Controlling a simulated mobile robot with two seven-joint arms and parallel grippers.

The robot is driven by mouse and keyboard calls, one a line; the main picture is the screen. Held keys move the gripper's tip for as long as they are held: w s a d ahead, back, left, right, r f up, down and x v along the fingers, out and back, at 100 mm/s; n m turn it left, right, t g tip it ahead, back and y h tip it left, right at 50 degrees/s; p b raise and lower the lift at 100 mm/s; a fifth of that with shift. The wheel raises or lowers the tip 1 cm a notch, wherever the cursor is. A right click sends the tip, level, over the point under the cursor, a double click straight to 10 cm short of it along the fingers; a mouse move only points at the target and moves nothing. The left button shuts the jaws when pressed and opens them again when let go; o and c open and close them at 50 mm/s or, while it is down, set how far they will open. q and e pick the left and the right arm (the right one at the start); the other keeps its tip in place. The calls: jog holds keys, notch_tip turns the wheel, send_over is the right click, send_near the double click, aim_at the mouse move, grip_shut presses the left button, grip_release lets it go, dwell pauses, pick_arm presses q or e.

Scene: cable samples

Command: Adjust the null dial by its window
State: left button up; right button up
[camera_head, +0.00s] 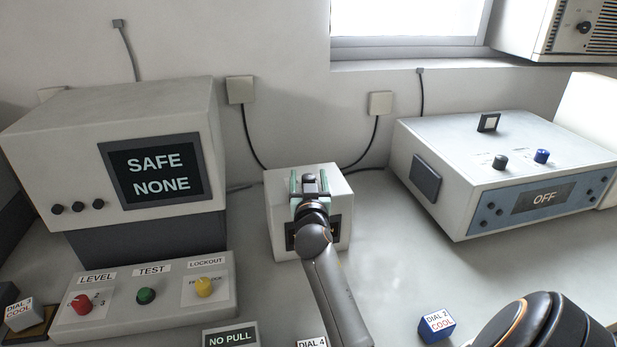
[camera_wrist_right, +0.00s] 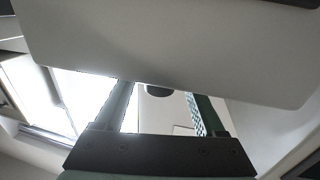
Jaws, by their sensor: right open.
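A small white box (camera_head: 345,190) stands at the middle back of the bench, with a dark window (camera_head: 291,236) on its front face mostly covered by my arm. I cannot tell whether this is the null dial; no label saying null shows. My right gripper (camera_head: 310,180) is open over the box's top, hiding what lies beneath it. In the right wrist view my fingers (camera_wrist_right: 162,105) are apart, with a dark round thing (camera_wrist_right: 158,90) visible between them and a large pale surface above. Whether they touch anything is unclear. My left gripper is out of view.
A monitor reading SAFE NONE (camera_head: 158,172) stands left, behind a panel (camera_head: 235,295) with red, green and yellow knobs. A white unit reading OFF (camera_head: 455,140) stands right. Labelled cubes lie in front, including DIAL 2 (camera_head: 437,326). Bench between box and right unit is clear.

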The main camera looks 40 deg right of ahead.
jog(key=shift+c, duration=0.2)
grip_shut()
dwell(0.3)
